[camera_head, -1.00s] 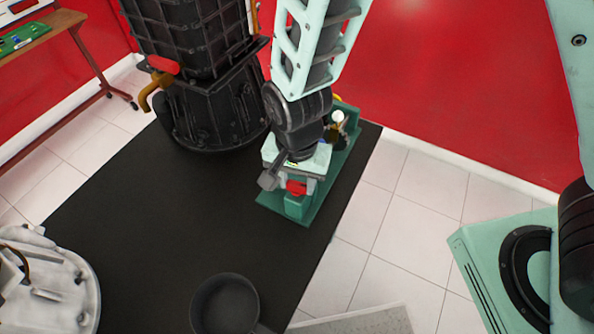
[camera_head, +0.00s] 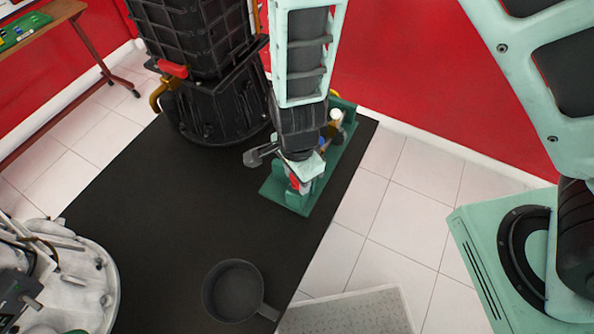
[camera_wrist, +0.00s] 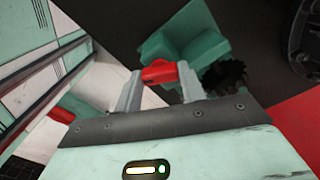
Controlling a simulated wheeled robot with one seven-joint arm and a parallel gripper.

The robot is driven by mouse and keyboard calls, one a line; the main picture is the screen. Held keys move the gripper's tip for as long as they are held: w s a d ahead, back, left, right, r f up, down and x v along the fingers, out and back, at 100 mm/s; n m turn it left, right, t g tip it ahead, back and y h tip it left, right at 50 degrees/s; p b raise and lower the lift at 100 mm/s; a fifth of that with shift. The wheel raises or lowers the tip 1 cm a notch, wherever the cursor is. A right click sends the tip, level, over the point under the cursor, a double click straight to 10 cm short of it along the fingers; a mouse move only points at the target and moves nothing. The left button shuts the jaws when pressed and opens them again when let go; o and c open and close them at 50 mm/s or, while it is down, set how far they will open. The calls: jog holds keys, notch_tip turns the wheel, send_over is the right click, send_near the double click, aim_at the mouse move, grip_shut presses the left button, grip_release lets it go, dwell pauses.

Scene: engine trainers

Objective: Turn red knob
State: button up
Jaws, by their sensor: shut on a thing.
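The red knob (camera_wrist: 160,72) sits on a green fixture (camera_wrist: 178,36) in the wrist view, between the two grey fingers of my gripper (camera_wrist: 159,80). The fingers are shut on the knob. In the head view my gripper (camera_head: 300,172) points down over the green base (camera_head: 289,201), and a little of the red knob (camera_head: 296,184) shows beneath it. The knob's far side and its mount are partly hidden by my gripper and arm.
A tall black engine part with a red handle (camera_head: 172,69) stands to the left of my arm. A dark pan (camera_head: 233,290) lies on the black mat (camera_head: 165,225). White machinery (camera_head: 75,270) stands at lower left. Small items stand on the green base behind my gripper.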

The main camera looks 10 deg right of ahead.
dwell(0.5)
jog(key=o, duration=1)
jog(key=shift+r, duration=0.1)
notch_tip(320, 180, up, 17)
jog(key=shift+r+p, duration=0.15)
jog(key=shift+p, duration=0.85)
jog(key=s+d+r+n+b, duration=0.1)
jog(key=s+d+n, duration=0.1)
jog(key=n, duration=0.5)
jog(key=s+d+r+n+b, duration=0.1)
jog(key=s+d+r+n, duration=0.1)
jog(key=s+n, duration=0.3)
jog(key=s+d+r+n+b, duration=0.1)
jog(key=s+d+n, duration=0.3)
jog(key=n, duration=0.4)
jog(key=shift+r+n+y, duration=0.3)
jog(key=shift+r+n, duration=0.1)
jog(key=shift+r, duration=0.35)
